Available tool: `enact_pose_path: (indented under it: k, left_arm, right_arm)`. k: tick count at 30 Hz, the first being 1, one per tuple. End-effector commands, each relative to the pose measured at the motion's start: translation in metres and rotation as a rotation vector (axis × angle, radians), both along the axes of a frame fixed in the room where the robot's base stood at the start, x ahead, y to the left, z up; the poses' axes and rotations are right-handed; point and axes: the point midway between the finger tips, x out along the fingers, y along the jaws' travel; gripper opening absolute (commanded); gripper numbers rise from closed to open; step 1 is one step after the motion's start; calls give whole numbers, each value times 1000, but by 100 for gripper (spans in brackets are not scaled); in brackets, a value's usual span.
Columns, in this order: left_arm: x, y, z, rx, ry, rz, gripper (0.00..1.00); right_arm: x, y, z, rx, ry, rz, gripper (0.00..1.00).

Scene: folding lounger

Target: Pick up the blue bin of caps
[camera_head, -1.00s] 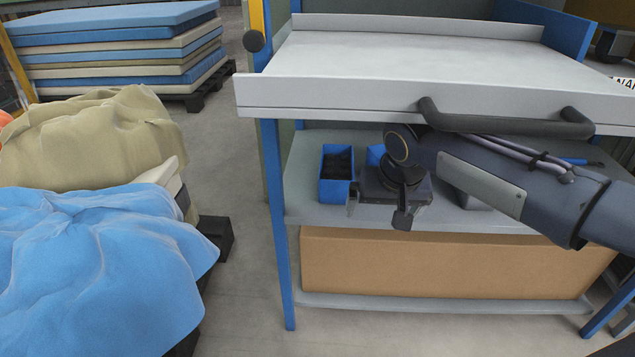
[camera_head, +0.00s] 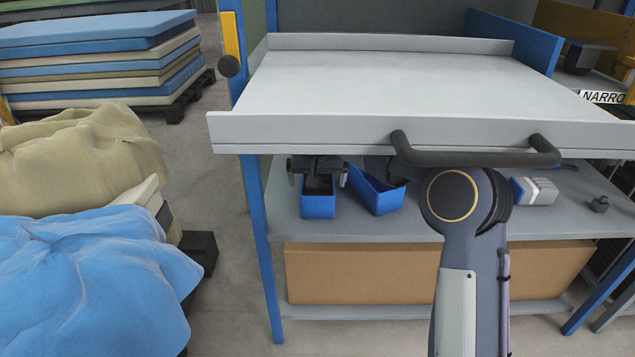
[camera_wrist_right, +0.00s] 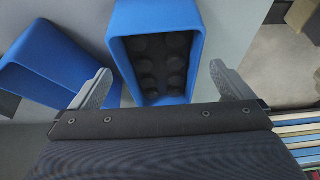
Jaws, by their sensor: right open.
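The blue bin of caps (camera_head: 318,207) stands on the grey shelf under the worktop, at the left. In the right wrist view the blue bin (camera_wrist_right: 196,50) holds several dark round caps. My right gripper (camera_head: 318,172) is open over this bin. In the right wrist view my right gripper (camera_wrist_right: 162,78) has one finger on each side of the bin, with no grip on it visible. A second blue bin (camera_head: 378,200) sits turned beside it on the right, and shows at the left of the right wrist view (camera_wrist_right: 45,75). My left gripper is not in view.
The worktop (camera_head: 390,90) with a dark handle (camera_head: 475,157) overhangs the shelf (camera_head: 425,222) closely above my arm. A blue and white object (camera_head: 535,191) lies right on the shelf. A cardboard box (camera_head: 360,280) is below. Cloth-covered items (camera_head: 80,280) stand left.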

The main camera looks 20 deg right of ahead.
Motion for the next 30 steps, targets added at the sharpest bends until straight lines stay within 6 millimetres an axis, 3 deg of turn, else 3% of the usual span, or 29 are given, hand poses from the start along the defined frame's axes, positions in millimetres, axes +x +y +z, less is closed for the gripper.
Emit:
enact_pose_path:
  k: [6, 9, 13, 24, 30]
  left_arm:
    - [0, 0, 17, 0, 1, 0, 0]
    - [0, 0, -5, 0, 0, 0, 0]
    - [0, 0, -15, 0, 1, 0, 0]
    - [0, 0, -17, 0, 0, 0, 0]
    - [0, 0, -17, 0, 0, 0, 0]
  right_arm:
    - [16, -5, 3, 1, 2, -1, 100]
    - [21, -7, -25, 1, 3, -1, 100]
    - [28, -8, -42, 1, 1, 0, 100]
    - [32, -10, -47, 1, 0, 1, 100]
    - [32, -10, -47, 1, 0, 1, 74]
